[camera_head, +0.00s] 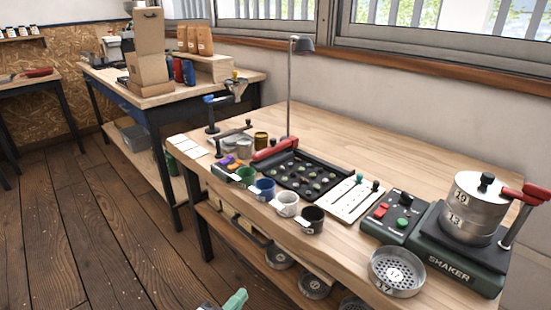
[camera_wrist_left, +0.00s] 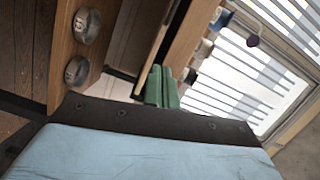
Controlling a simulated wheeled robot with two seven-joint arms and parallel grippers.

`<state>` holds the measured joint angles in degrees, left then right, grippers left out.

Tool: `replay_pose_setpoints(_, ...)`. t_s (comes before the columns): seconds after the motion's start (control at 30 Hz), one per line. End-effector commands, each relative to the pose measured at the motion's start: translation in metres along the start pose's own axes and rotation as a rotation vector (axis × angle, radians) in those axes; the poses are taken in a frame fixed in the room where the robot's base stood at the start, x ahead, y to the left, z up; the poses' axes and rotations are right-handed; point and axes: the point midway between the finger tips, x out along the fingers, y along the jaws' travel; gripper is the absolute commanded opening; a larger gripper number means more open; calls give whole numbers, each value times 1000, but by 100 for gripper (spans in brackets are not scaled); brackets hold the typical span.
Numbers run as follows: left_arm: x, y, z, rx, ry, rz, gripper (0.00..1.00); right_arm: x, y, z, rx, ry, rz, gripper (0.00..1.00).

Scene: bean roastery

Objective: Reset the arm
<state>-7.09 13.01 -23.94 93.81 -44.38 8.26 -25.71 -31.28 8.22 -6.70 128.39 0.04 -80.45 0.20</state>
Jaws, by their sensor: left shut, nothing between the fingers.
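My left gripper (camera_head: 237,299) shows only as a small green tip at the bottom edge of the head view, over the floor in front of the workbench. In the left wrist view its two green fingers (camera_wrist_left: 162,88) lie together with nothing between them. The rest of the left arm is hidden below the head view. My right arm and gripper do not show in either view.
The workbench (camera_head: 345,240) carries several cups, a black bean tray (camera_head: 298,172), a control box (camera_head: 394,215), a shaker (camera_head: 462,252) and a round sieve (camera_head: 397,270). A tall lamp (camera_head: 290,90) rises behind the tray. Open wood floor (camera_head: 120,250) lies left.

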Motion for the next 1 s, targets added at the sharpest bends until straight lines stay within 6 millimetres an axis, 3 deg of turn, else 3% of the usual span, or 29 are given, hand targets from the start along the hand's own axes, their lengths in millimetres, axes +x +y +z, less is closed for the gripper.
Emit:
replay_pose_setpoints(0.2,-52,10,62,-445,-451,93,0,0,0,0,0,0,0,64)
replay_pose_setpoints(0.37,-110,36,81,-772,-748,200,0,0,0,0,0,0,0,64)
replay_pose_setpoints(0.5,-157,55,77,-996,-948,302,0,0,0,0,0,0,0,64)
replay_pose_setpoints(0.7,-207,71,58,-1199,-1136,429,0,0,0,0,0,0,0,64)
replay_pose_setpoints(0.93,-254,78,30,-1364,-1300,567,0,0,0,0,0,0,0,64)
replay_pose_setpoints(1.0,-251,79,32,-1361,-1305,574,0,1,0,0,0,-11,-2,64)
